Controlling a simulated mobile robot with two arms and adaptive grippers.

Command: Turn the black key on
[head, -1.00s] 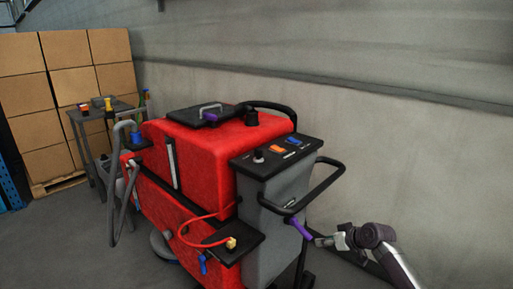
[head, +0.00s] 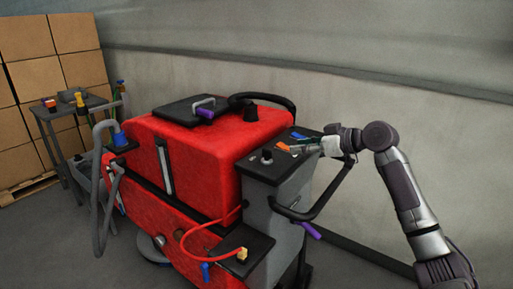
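The red and grey scrubber machine (head: 200,165) stands in the middle of the head view. Its dark control panel (head: 262,172) is on top of the grey rear column. A small black key or knob (head: 267,157) with a light base sits on this panel; its turn position is too small to read. My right gripper (head: 296,150) reaches in from the right over the panel, with its fingertips just right of the black key and apart from it in the picture. The finger gap is too small to judge. My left gripper is out of view.
An orange switch (head: 283,147) lies by my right fingertips. A black handlebar (head: 325,205) loops out below my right wrist, with a purple grip (head: 311,231) under it. A grey wall rises behind. Cardboard boxes (head: 75,70) and a small table (head: 65,112) stand at the left.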

